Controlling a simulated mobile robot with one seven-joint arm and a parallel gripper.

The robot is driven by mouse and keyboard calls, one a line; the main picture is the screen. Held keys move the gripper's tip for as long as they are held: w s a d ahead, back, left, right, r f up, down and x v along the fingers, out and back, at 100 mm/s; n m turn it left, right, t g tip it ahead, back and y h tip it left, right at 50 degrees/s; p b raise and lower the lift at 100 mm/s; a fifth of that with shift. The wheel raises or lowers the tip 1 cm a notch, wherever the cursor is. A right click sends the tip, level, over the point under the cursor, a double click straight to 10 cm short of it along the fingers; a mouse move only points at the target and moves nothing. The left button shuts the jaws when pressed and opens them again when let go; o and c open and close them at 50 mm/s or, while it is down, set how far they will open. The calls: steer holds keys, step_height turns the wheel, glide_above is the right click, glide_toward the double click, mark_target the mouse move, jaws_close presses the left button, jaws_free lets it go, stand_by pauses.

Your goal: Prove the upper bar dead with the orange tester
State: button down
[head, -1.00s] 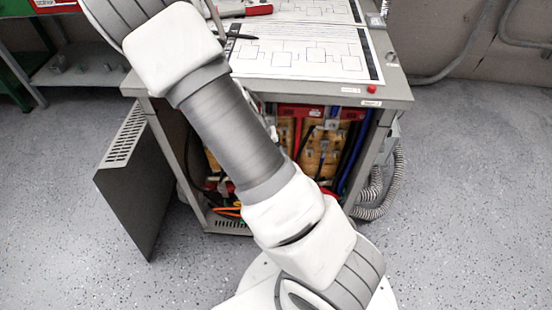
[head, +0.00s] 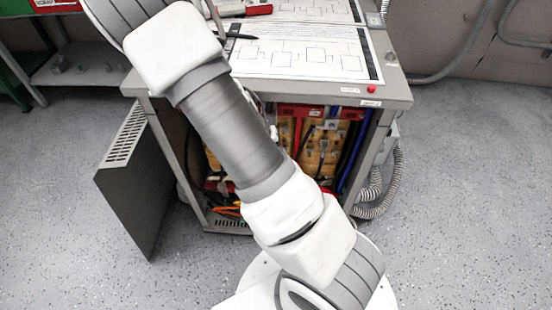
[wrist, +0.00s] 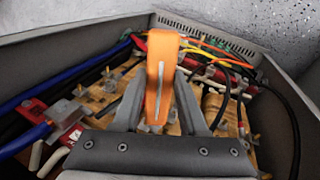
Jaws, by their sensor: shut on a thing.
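In the wrist view, my gripper (wrist: 160,88) is shut on the orange tester (wrist: 160,52), which stands between the two grey fingers inside the open cabinet. The tester's far end lies over the wooden board and its hardware; I cannot tell whether it touches a bar. The red upper bar assembly (head: 300,112) shows near the top of the cabinet opening in the head view. A red part with metal fittings (wrist: 67,120) shows at lower left in the wrist view, and another red bar (wrist: 215,72) farther off. My arm hides the gripper and tester in the head view.
Blue cables (wrist: 65,76) run along the left in the wrist view. Black, orange and green wires lie near the vented wall (wrist: 215,36). In the head view, the cabinet top (head: 397,92) carries diagrams, and an open door (head: 135,185) stands at left.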

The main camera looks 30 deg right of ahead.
steer(key=shift+w+d+r, duration=0.2)
steer(key=shift+w+d, duration=0.2)
steer(key=shift+w, duration=0.1)
steer(key=shift+w+d+r, duration=0.2)
steer(key=shift+w+d, duration=0.15)
steer(key=shift+w, duration=0.15)
steer(key=shift+s+a+f+p, duration=0.15)
steer(key=shift+s+a+p, duration=0.4)
steer(key=shift+s, duration=0.1)
steer(key=shift+s+a+f+p, duration=0.1)
steer(key=shift+s+a+p, duration=0.1)
steer(key=shift+s+a, duration=0.4)
steer(key=shift+s+a+p, duration=0.15)
steer(key=shift+s+a, duration=0.25)
steer(key=shift+s, duration=0.4)
steer(key=shift+s+a+f+p, duration=0.1)
steer(key=shift+s+a+p, duration=0.1)
steer(key=shift+s+a, duration=0.4)
steer(key=shift+s+d, duration=0.1)
steer(key=shift+s, duration=0.1)
